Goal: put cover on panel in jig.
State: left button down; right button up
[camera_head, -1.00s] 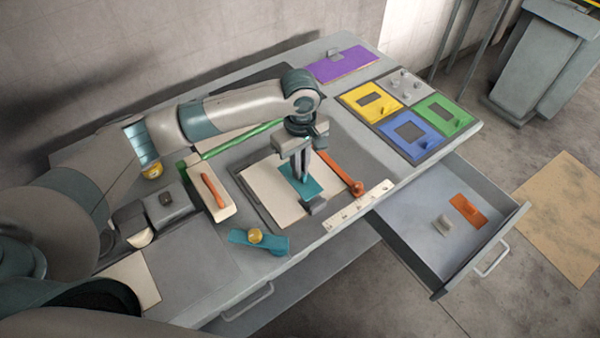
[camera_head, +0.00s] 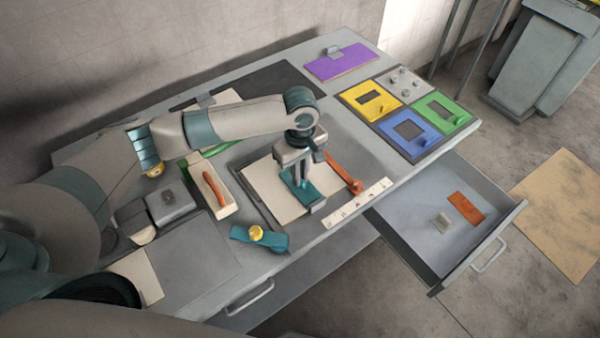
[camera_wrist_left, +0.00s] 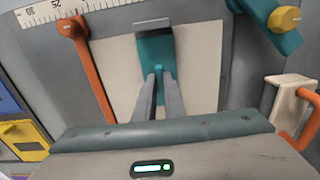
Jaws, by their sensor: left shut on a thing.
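My left gripper (camera_head: 300,184) is shut on the teal cover (camera_head: 311,196), low over the beige panel (camera_head: 268,192). The panel lies flat in the grey jig (camera_head: 254,199) on the bench. In the wrist view, the fingertips (camera_wrist_left: 161,76) pinch the near part of the teal cover (camera_wrist_left: 154,47), and the panel (camera_wrist_left: 199,58) shows on both sides. A grey block (camera_wrist_left: 152,23) sits at the cover's far end. I cannot tell whether the cover touches the panel. My right gripper is not in view.
An orange lever (camera_head: 344,174) runs along the jig, with a white ruler (camera_head: 357,204) beside it. A teal clamp with a yellow knob (camera_head: 257,234) stands at the front. Coloured plates (camera_head: 411,130) lie right; a drawer (camera_head: 405,222) is open.

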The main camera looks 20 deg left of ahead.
pick_arm(q)
jog(key=c, duration=1.8)
grip_release()
jog(key=shift+f, duration=0.1)
jog(key=shift+c, duration=0.2)
jog(key=shift+r, duration=0.45)
notch_tip(320, 180, up, 11)
jog(key=b, duration=0.3)
jog(key=shift+r+b, duration=0.15)
jog(key=shift+b, duration=0.15)
